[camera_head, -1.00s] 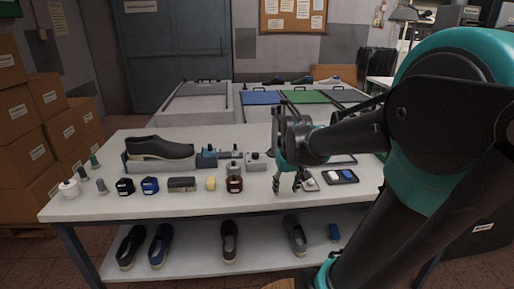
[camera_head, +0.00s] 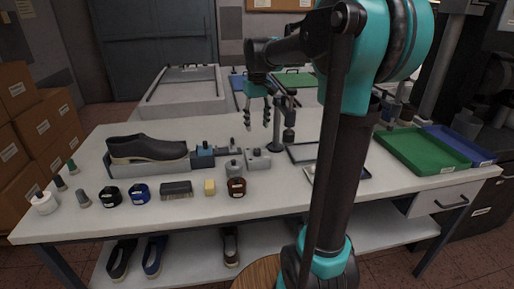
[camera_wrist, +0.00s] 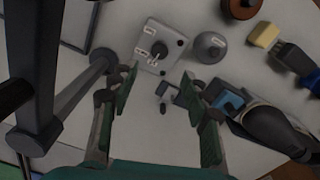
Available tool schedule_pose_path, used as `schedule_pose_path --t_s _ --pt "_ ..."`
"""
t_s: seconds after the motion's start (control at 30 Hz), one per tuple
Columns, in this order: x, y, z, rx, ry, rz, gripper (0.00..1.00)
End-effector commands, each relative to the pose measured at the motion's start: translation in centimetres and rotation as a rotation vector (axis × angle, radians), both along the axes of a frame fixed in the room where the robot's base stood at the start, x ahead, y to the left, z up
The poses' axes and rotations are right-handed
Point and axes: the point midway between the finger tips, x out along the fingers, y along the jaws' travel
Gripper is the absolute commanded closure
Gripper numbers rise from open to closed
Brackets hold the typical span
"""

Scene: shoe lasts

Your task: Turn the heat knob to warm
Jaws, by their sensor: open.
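A small grey control box (camera_head: 257,159) stands on the bench, right of the shoe. The label wording is too small to read, so I cannot tell the knob's setting. My gripper (camera_head: 262,116) is open and empty, pointing down above the bench near the box. In the wrist view its green-padded fingers (camera_wrist: 160,88) are spread apart, just below the box in the picture. They do not appear to touch the knob.
A grey round container (camera_wrist: 210,47) stands beside the box. A dark shoe (camera_head: 147,148) sits on a stand at left. A brown jar (camera_head: 236,187) and yellow block (camera_head: 210,187) line the front. A post (camera_wrist: 65,105) stands near my gripper. Green tray (camera_head: 422,150) lies right.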

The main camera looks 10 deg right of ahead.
Motion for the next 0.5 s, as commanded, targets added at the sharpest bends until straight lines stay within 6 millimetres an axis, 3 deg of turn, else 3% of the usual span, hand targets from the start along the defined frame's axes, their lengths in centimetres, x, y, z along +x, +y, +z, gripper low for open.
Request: schedule_pose_path --t_s 0.3,0.5 --pt "0.0 0.0 -6.4 0.0 0.0 0.0 0.53" --pt "0.0 0.0 -9.3 0.0 0.0 0.0 0.53"
